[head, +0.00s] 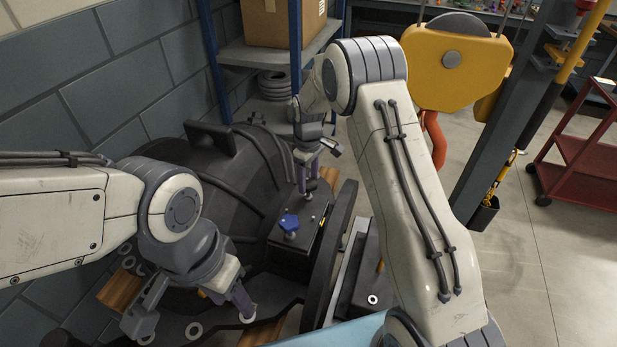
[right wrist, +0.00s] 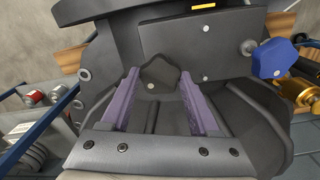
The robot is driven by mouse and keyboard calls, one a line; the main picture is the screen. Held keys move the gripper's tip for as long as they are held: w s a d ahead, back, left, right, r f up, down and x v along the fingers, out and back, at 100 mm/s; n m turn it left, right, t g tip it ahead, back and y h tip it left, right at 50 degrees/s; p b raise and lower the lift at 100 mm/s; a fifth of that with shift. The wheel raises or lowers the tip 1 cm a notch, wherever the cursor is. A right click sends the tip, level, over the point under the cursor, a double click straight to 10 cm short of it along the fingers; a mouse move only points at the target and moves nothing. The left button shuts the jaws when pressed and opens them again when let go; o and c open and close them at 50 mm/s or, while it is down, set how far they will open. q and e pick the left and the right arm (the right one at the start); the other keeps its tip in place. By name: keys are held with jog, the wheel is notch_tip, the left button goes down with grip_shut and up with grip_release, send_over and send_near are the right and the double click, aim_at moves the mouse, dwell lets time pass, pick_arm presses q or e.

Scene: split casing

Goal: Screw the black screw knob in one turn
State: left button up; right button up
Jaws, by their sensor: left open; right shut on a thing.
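The black screw knob (right wrist: 160,74) sits between the purple fingertips of my right gripper (right wrist: 158,88) in the right wrist view. My left gripper (head: 195,316) is open and empty, low over the casing's near left part.
The dark split casing (head: 185,165) fills the middle, with a handle on top and a broad flange on its right. Wooden blocks (head: 121,290) lie under it. A shelf with a cardboard box (head: 284,22) stands behind. A yellow hoist (head: 455,62) hangs at back right.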

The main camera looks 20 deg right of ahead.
jog(key=m, duration=0.5)
jog(key=shift+r+m+p, duration=0.1)
jog(key=shift+m+p, duration=0.2)
jog(key=m, duration=0.6)
jog(key=shift+w, duration=0.1)
jog(key=m, duration=0.6)
jog(key=shift+m+p, duration=0.3)
jog(key=shift+p, duration=0.05)
jog(key=m, duration=0.5)
jog(key=shift+d, duration=0.1)
jog(key=shift+m, duration=0.4)
jog(key=o, duration=1.4)
jog(key=shift+c, duration=0.2)
